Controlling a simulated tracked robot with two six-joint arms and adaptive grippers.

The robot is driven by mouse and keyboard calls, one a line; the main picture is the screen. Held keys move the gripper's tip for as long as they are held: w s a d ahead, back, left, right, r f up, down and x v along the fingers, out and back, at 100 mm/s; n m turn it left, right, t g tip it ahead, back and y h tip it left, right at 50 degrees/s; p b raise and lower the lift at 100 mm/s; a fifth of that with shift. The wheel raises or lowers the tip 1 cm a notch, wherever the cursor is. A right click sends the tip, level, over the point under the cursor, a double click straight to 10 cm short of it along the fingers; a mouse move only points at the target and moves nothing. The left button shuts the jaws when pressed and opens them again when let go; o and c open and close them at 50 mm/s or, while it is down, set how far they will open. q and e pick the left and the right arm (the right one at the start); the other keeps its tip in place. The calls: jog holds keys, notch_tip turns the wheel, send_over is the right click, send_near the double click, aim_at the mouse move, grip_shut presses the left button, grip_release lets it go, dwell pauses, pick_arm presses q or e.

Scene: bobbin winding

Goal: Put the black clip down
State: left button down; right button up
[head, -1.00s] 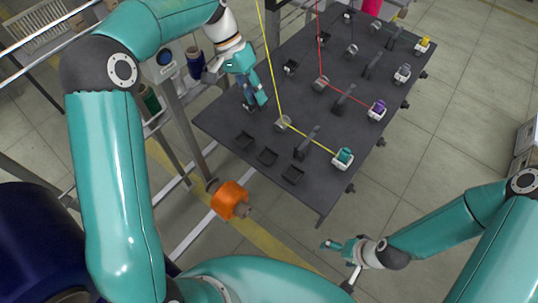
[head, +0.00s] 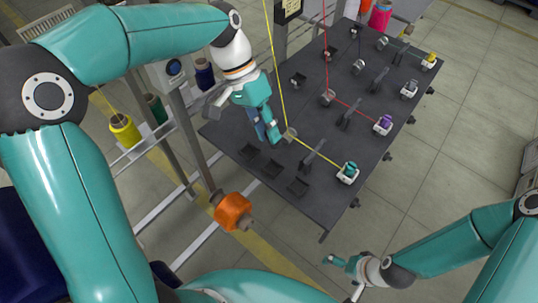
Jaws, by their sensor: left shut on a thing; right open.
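My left gripper (head: 268,137) is over the left near part of the dark table (head: 232,122), its fingers pointing down. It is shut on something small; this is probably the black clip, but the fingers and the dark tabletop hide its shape. I cannot tell whether it touches the table.
A yellow thread (head: 272,80) comes down close beside my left gripper to a grey guide and runs on to a teal bobbin (head: 349,170). A red thread (head: 326,55) runs to a purple bobbin (head: 384,124). An orange spool (head: 233,211) is on the frame below the table.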

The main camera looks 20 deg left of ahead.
pick_arm(q)
notch_tip(320, 180, down, 9)
jog(key=shift+f+p, duration=0.15)
jog(key=shift+p, duration=0.25)
jog(key=shift+f, duration=0.35)
jog(key=shift+f, duration=0.15)
jog(key=c, duration=1)
grip_release()
